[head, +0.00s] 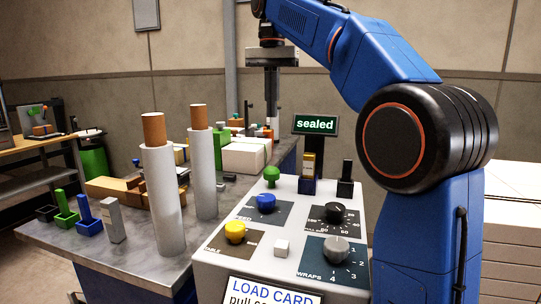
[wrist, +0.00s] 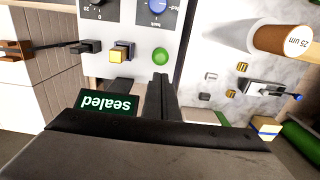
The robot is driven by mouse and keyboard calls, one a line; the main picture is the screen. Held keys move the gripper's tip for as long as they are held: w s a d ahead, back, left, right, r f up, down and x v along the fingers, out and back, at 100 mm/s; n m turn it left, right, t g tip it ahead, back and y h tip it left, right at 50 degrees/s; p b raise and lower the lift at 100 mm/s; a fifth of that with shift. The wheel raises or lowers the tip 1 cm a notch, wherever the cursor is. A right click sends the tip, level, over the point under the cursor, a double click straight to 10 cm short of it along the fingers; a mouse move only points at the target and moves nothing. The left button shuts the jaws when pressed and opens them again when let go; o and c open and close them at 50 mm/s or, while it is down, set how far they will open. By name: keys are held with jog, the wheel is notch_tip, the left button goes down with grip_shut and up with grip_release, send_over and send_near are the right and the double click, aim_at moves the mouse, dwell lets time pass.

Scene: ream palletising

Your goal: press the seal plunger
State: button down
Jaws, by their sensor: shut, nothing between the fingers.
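The control panel (head: 210,262) stands in front of me. A green mushroom-headed plunger (head: 271,174) rises from its far left corner; it also shows in the wrist view (wrist: 160,55). I cannot tell how far down its head is. A small display (head: 315,125) behind the panel reads "sealed"; it shows upside down in the wrist view (wrist: 108,102). My gripper (head: 271,112) points down, shut and empty, in the air above and beyond the green head. In the wrist view its fingers (wrist: 160,82) appear close below the green head, apart from it.
A yellow-topped block (head: 308,166) in a blue holder and a black lever (head: 346,180) stand right of the plunger. Several knobs and a white cube (head: 282,248) sit nearer. Two tall film rolls (head: 165,205) (head: 203,175) stand left on the grey table (head: 75,242).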

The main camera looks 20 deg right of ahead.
aim_at(272, 168)
notch_tip(272, 168, down, 14)
jog(key=shift+f, duration=0.1)
dwell(0.8)
jog(key=shift+f, duration=1.3)
notch_tip(272, 168, up, 14)
jog(key=shift+r, duration=0.15)
jog(key=shift+s, duration=0.1)
dwell(0.5)
